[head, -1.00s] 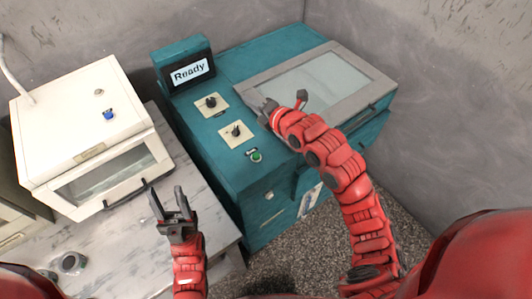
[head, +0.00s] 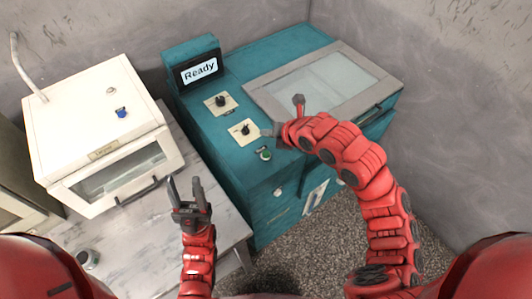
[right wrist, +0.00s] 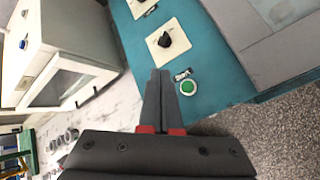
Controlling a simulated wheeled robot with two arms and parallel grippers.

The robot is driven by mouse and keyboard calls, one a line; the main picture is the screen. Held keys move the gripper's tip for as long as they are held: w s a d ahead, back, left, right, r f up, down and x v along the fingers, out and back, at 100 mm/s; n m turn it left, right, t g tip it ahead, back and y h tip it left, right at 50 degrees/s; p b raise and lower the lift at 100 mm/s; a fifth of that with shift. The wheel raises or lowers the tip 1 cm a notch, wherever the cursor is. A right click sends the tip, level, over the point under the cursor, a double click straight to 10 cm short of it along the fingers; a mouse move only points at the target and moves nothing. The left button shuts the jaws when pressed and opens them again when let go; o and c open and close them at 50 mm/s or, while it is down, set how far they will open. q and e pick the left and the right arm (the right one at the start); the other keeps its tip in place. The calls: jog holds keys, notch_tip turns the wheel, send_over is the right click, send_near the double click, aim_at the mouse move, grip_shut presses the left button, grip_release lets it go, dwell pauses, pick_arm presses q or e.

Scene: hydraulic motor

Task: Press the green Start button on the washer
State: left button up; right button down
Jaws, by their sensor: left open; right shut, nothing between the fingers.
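The teal washer (head: 225,165) stands at the centre with a lit screen (head: 199,71) reading "Ready". Its green Start button (head: 265,154) sits on the top panel near the front edge, below two black knobs (head: 221,100) (head: 245,129). My right gripper (head: 268,132) is shut and empty, just above and right of the button in the head view. In the right wrist view its shut fingertips (right wrist: 160,74) point past the green button (right wrist: 187,87), which lies just right of them; contact cannot be told. My left gripper (head: 187,188) is open and empty above the marble counter.
A white oven-like machine (head: 95,115) with a blue knob stands on the marble counter (head: 150,235) at left. The washer's grey-framed glass lid (head: 325,85) lies closed behind my right arm. Grey walls enclose the back and right.

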jog(key=b, duration=0.3)
send_over(268, 156)
notch_tip(268, 156, down, 7)
jog(key=shift+s+f, duration=0.1)
jog(key=shift+s, duration=0.05)
jog(key=shift+f+b, duration=0.55)
jog(key=shift+b, duration=0.2)
jog(key=shift+r, duration=0.1)
dwell(1.1)
jog(key=shift+f+b, duration=0.45)
jog(key=shift+b, duration=0.35)
